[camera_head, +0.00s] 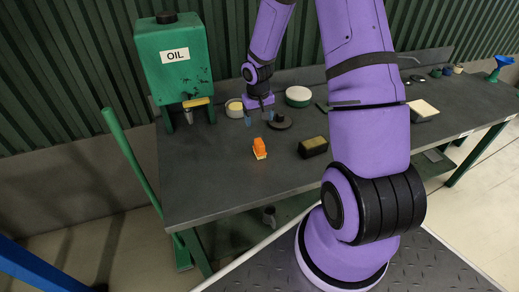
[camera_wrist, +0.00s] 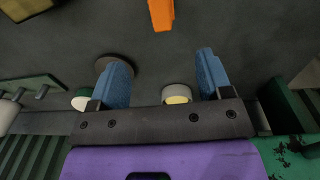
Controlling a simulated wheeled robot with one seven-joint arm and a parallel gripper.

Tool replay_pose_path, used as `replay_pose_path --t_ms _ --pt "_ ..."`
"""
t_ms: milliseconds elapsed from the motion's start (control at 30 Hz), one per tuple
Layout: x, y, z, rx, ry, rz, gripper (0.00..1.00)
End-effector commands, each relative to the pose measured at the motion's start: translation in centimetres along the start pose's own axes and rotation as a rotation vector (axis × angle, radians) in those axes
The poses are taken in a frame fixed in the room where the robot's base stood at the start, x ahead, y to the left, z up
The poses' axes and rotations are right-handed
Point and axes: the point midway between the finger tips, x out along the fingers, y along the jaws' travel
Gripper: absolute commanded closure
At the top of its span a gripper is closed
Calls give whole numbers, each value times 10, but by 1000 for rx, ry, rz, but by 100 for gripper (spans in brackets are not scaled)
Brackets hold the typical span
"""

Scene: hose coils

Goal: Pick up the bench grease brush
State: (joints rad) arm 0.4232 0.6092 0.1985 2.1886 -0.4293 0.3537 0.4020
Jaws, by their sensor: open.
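A small orange piece with a pale yellowish lower edge, which looks like the grease brush (camera_head: 259,148), lies on the dark bench, nearer the front edge than my gripper. It also shows at the top edge of the wrist view (camera_wrist: 162,12), partly cut off. My gripper (camera_head: 259,115) hangs over the back part of the bench, behind the brush and apart from it. In the wrist view my gripper (camera_wrist: 163,76) has its two blue fingers spread wide, with nothing between them.
A dark round disc (camera_head: 280,121) and a cream pot (camera_head: 235,108) stand near my gripper. A white-topped round tin (camera_head: 298,96) is behind. A dark block with a yellowish top (camera_head: 312,147) lies right of the brush. The green oil tank (camera_head: 174,60) stands left. Bench front-left is clear.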

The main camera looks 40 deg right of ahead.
Motion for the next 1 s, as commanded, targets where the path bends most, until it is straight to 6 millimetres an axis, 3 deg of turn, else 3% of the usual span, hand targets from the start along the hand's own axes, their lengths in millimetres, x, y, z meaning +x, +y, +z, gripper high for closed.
replay_pose_path --t_ms 100,600,867,1000 --pt "27 1 0 13 -21 -20 28" --pt "87 0 2 20 -31 -31 28" --pt "104 -1 3 19 -30 -31 28" --pt "123 -2 6 18 -32 -31 28"
